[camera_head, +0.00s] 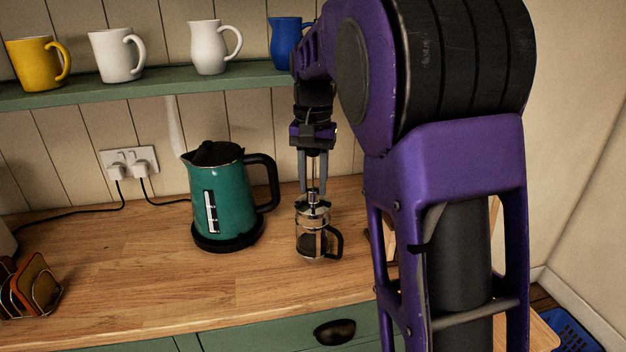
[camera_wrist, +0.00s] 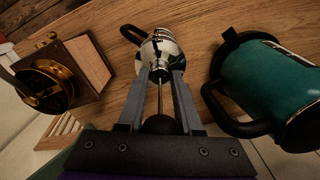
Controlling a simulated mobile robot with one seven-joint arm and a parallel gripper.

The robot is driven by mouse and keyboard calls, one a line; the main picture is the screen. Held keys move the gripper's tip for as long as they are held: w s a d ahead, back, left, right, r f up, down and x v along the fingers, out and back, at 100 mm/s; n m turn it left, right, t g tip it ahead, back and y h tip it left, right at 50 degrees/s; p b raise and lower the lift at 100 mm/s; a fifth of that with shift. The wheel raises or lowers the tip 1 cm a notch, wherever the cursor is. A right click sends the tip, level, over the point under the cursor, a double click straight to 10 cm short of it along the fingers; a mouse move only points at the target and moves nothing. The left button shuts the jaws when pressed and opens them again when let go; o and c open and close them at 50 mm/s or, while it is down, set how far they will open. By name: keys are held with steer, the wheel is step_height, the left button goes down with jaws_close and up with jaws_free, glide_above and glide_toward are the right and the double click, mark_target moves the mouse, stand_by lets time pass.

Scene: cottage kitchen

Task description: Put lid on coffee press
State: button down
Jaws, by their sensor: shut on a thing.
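The coffee press (camera_head: 311,246) stands upright on the wooden counter. It is a glass jug in a metal frame with a black handle on its right. The shiny domed lid (camera_head: 313,207) is at its mouth, and I cannot tell whether it is fully seated. In the wrist view the lid (camera_wrist: 160,48) covers most of the press, with the black handle showing behind it. My gripper (camera_head: 314,191) points down from above, its fingers shut on the lid at the top of its dome. The thin plunger rod and black knob rise between the fingers in the wrist view (camera_wrist: 160,76).
A green kettle (camera_head: 217,196) stands left of the press, its handle toward it. A wooden coffee grinder (camera_wrist: 68,78) is on the other side. A shelf (camera_head: 150,86) with several mugs is above. A toast rack (camera_head: 30,287) is far left. The front counter is clear.

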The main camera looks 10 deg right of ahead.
mark_target(313, 157)
steer(key=shift+f, duration=0.3)
steer(key=c, duration=0.8)
jaws_free()
steer(key=shift+c, duration=0.2)
step_height(313, 157, up, 6)
steer(key=p, duration=0.5)
steer(key=shift+r+p, duration=0.35)
steer(key=shift+r, duration=2.25)
